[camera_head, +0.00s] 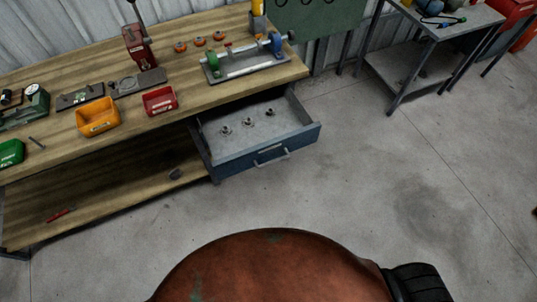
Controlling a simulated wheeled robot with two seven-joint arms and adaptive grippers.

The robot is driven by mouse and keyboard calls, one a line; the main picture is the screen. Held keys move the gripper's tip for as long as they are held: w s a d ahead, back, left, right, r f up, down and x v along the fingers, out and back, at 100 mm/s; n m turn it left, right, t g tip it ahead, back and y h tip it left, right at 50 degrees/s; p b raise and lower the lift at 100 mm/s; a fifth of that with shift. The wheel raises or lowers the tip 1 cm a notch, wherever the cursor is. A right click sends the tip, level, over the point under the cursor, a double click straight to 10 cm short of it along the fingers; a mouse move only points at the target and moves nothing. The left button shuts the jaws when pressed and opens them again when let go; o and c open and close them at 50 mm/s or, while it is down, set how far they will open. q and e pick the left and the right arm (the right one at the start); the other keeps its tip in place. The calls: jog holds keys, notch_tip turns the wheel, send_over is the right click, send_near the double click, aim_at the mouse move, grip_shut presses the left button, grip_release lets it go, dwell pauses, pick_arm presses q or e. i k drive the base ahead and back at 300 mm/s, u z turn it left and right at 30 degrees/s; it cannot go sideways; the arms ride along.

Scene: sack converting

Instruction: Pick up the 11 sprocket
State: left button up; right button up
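An open blue-grey drawer (240,147) juts from under the workbench. Several small metal pieces that look like sprockets lie apart on its floor: a left one (225,131), a middle one (247,122) and a right one (270,112). They are too small for me to read any number or count teeth, so I cannot tell which is the 11 sprocket. Neither of my grippers is in view.
The wooden workbench (215,93) holds a red bin (160,101), an orange bin (98,117), a green bin (11,153) and a shaft fixture (243,62). A metal side table (450,30) stands at the upper right. The concrete floor before the drawer is clear.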

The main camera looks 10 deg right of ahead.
aim_at(270, 112)
jog(key=u, duration=0.45)
jog(key=k, duration=1.05)
jog(key=z, duration=0.05)
jog(key=i, duration=0.45)
jog(key=z, duration=0.45)
